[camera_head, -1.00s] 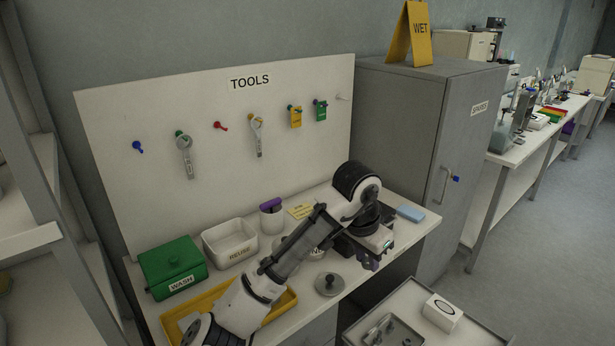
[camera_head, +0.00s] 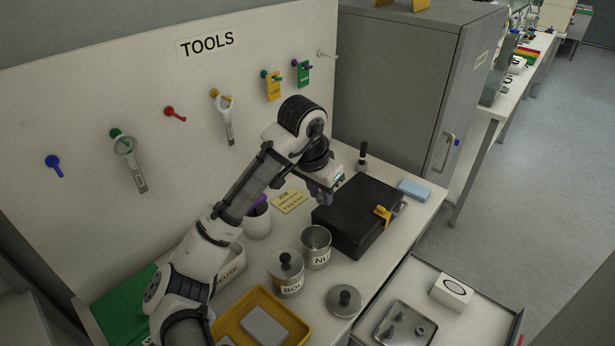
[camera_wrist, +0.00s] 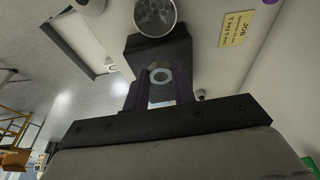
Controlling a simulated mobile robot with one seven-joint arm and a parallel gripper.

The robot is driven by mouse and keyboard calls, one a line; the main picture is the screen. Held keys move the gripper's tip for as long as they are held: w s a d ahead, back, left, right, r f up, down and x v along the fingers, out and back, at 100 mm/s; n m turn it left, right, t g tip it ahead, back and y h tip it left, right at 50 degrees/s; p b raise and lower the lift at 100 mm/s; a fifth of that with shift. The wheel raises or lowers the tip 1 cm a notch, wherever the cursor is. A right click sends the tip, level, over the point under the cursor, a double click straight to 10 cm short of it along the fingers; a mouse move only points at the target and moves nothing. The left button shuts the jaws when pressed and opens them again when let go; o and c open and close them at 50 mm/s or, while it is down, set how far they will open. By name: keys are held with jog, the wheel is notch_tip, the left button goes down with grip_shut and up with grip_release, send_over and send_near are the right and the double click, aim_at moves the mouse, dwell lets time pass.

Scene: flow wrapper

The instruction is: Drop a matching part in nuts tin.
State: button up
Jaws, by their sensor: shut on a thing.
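My gripper (camera_head: 325,197) is up over the left end of the black case in the head view, pointing down. In the wrist view my gripper (camera_wrist: 160,90) is shut on a small grey ring-shaped nut (camera_wrist: 160,69) between its fingertips. The nut cannot be made out in the head view. The nuts tin (camera_head: 317,250) is an open metal can with a partly visible "NU" label, just below and left of the gripper. It shows at the top of the wrist view (camera_wrist: 155,33), with several small parts inside, apart from the held nut.
A lidded bolts tin (camera_head: 287,278) stands left of the nuts tin. The black case (camera_head: 360,205) with a yellow piece is to the right. A yellow tray (camera_head: 232,318) and white reuse bin (camera_head: 229,266) are left.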

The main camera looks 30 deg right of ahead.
jog(key=shift+w, duration=0.1)
notch_tip(320, 180, down, 6)
jog(key=b, duration=0.5)
jog(key=shift+r, duration=0.1)
jog(key=o, duration=1)
jog(key=shift+o, duration=0.2)
jog(key=b+v, duration=0.1)
jog(key=v, duration=1.3)
